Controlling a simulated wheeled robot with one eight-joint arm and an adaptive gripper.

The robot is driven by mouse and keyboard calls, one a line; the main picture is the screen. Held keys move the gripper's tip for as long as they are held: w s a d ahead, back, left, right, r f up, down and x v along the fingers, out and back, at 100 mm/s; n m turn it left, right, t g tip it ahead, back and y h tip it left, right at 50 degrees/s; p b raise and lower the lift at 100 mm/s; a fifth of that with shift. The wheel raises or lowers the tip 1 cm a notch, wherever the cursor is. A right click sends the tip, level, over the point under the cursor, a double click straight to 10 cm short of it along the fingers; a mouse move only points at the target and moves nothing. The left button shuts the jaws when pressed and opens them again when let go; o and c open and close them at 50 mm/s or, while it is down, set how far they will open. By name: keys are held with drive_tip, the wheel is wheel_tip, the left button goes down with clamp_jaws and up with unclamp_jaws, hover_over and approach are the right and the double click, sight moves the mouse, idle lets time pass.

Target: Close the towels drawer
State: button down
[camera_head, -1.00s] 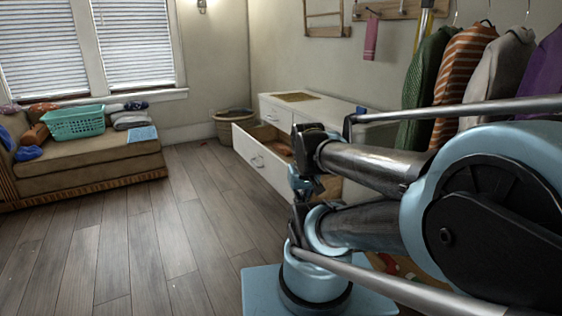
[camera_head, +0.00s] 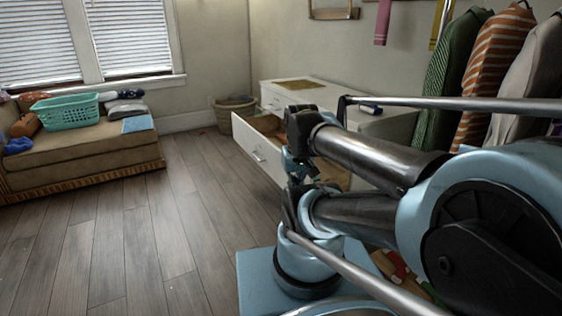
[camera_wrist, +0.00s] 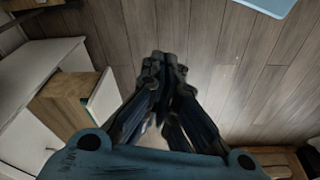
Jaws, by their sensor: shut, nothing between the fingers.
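A white dresser (camera_head: 330,95) stands against the wall in the head view. One of its drawers (camera_head: 257,150) is pulled out, with a white front, a metal handle and a wooden inside. I cannot read any towels label, and my arm hides part of the dresser. In the wrist view an open drawer (camera_wrist: 103,97) with wooden sides juts out at the left. My gripper (camera_wrist: 166,62) is shut and empty in the wrist view. It is over the floor, to the right of the drawer front and apart from it in the picture.
A wicker basket (camera_head: 235,104) stands on the floor beyond the dresser. A cushioned bench (camera_head: 80,155) with a teal laundry basket (camera_head: 68,112) is at the left. Clothes (camera_head: 480,75) hang at the right. The wooden floor (camera_head: 150,230) between bench and dresser is clear.

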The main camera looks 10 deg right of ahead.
drive_tip(key=w+r+n+h, duration=0.1)
drive_tip(key=w+r+n, duration=0.15)
drive_tip(key=w, duration=0.55)
drive_tip(key=w+d+r+n, duration=0.15)
drive_tip(key=w+n, duration=0.25)
drive_tip(key=w, duration=0.4)
drive_tip(key=w+r+n+h, duration=0.1)
drive_tip(key=w+r+n, duration=0.25)
drive_tip(key=w, duration=0.45)
drive_tip(key=w+f+n+h, duration=0.1)
drive_tip(key=w+f+n, duration=0.2)
drive_tip(key=w, duration=0.4)
drive_tip(key=w+f+n, duration=0.3)
drive_tip(key=w, duration=0.5)
drive_tip(key=w+a+f+n+h, duration=0.15)
drive_tip(key=w+f+n, duration=0.35)
drive_tip(key=w+f, duration=0.5)
drive_tip(key=d+r+x, duration=0.1)
drive_tip(key=d+x, duration=0.1)
drive_tip(key=x, duration=0.9)
drive_tip(key=shift+w+d+f+g, duration=0.15)
drive_tip(key=shift+w+g, duration=0.2)
drive_tip(key=shift+g, duration=0.05)
